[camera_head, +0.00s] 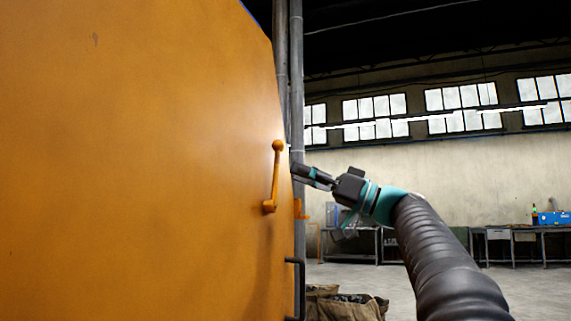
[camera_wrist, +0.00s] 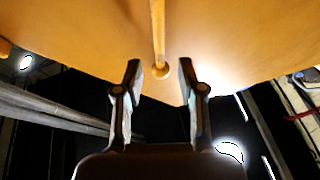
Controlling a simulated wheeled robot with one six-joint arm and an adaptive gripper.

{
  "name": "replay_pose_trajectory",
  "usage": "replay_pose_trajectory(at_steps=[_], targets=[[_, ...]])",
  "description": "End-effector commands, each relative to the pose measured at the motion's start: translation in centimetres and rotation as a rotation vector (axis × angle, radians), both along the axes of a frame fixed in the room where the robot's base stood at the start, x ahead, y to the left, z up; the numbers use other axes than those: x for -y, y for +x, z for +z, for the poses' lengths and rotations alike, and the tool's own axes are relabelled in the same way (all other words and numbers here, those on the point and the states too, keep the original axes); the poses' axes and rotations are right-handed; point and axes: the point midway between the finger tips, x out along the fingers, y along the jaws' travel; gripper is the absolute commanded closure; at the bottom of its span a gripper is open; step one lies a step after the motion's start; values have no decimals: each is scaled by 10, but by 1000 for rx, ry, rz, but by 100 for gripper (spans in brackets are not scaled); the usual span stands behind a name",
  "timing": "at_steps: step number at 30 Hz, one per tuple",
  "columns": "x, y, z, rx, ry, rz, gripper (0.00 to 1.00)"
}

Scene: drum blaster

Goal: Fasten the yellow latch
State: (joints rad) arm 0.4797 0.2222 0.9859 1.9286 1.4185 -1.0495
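The yellow latch (camera_head: 274,178) is an orange-yellow lever on a large panel of the same colour. It stands nearly upright, with a round knob at the top and a thicker lower end. My gripper (camera_head: 297,170) is just right of the latch in the head view, apart from it in the picture. In the wrist view my gripper (camera_wrist: 159,68) has its two fingers spread with a gap between them. The latch (camera_wrist: 158,35) shows there as a rod with a round end, lined up with that gap. I cannot tell the distance in depth.
The orange panel (camera_head: 140,160) fills the left side. Grey pipes (camera_head: 297,80) rise behind its right edge. A black handle (camera_head: 298,285) sits low at that edge. Sacks (camera_head: 342,305) stand on the floor below. Workbenches (camera_head: 520,236) line the far wall, with open floor before them.

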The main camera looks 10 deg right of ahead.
Motion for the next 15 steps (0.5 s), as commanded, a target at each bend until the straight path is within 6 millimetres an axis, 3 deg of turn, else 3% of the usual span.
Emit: replay_pose_trajectory(at_steps=[6, 15], targets=[[-26, 14, 13, 0, 0, 2, 61], [-37, 20, 17, 0, 0, -1, 61]])
